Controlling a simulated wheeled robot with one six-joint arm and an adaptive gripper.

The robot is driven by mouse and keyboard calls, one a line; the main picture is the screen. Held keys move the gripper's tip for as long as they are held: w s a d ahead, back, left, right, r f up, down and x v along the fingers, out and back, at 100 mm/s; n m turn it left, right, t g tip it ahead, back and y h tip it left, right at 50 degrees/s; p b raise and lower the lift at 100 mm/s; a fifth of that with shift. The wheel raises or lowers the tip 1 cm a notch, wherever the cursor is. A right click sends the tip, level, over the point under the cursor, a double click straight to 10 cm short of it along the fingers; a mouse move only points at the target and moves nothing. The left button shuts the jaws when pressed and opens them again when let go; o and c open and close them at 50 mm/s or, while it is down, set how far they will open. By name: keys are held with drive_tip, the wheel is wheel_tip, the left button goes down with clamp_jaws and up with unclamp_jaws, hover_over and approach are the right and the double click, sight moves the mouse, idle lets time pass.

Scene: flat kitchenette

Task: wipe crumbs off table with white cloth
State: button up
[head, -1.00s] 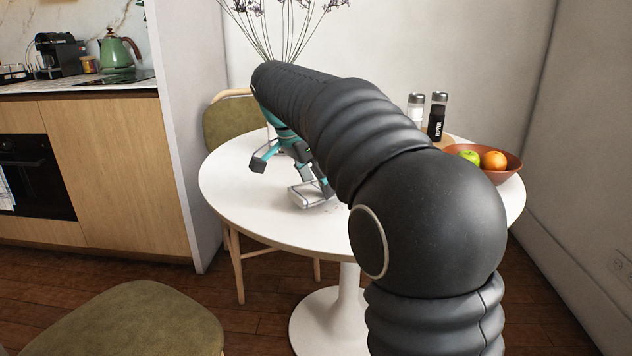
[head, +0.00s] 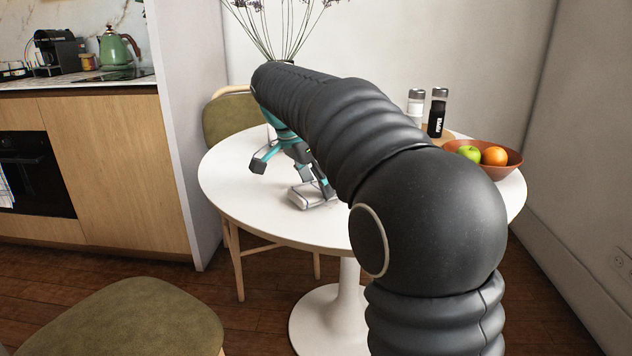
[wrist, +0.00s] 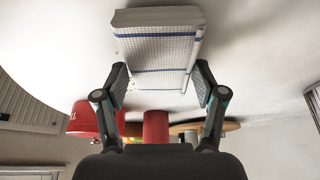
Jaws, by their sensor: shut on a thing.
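The white cloth (head: 307,198) is a folded pad lying on the round white table (head: 240,205), left of my arm. In the wrist view the cloth (wrist: 157,48) shows a fine grid and blue stripes. My gripper (head: 308,178) points down at it. In the wrist view the fingers of my gripper (wrist: 161,88) are shut on the near end of the cloth, one on each side. A few tiny dark crumbs (wrist: 132,84) show beside the cloth near the left finger. My arm hides part of the table in the head view.
A bowl (head: 510,160) with a green apple (head: 469,153) and an orange (head: 494,156) stands at the table's right. Salt and pepper mills (head: 437,115) stand behind it. Dried stems (head: 275,30) rise at the back. Chairs (head: 130,320) stand around. The table's left front is clear.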

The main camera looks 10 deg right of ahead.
drive_tip(key=shift+f, duration=0.3)
drive_tip(key=shift+s+d+r+b, duration=0.1)
drive_tip(key=shift+s+d+b, duration=0.15)
drive_tip(key=shift+d, duration=0.65)
drive_tip(key=shift+s+d+b, duration=0.1)
drive_tip(key=shift+s+d, duration=0.2)
drive_tip(key=shift+d, duration=0.55)
drive_tip(key=shift+s+d+b, duration=0.2)
drive_tip(key=shift+s+d, duration=0.1)
drive_tip(key=shift+d, duration=0.6)
drive_tip(key=shift+s+d+b, duration=0.15)
drive_tip(key=shift+s+d, duration=0.15)
drive_tip(key=shift+d, duration=0.55)
drive_tip(key=shift+s+d, duration=0.35)
drive_tip(key=shift+d, duration=0.8)
drive_tip(key=shift+s+d, duration=0.4)
drive_tip(key=shift+d, duration=0.7)
drive_tip(key=shift+s+d, duration=0.35)
drive_tip(key=shift+d, duration=0.8)
drive_tip(key=shift+a, duration=0.1)
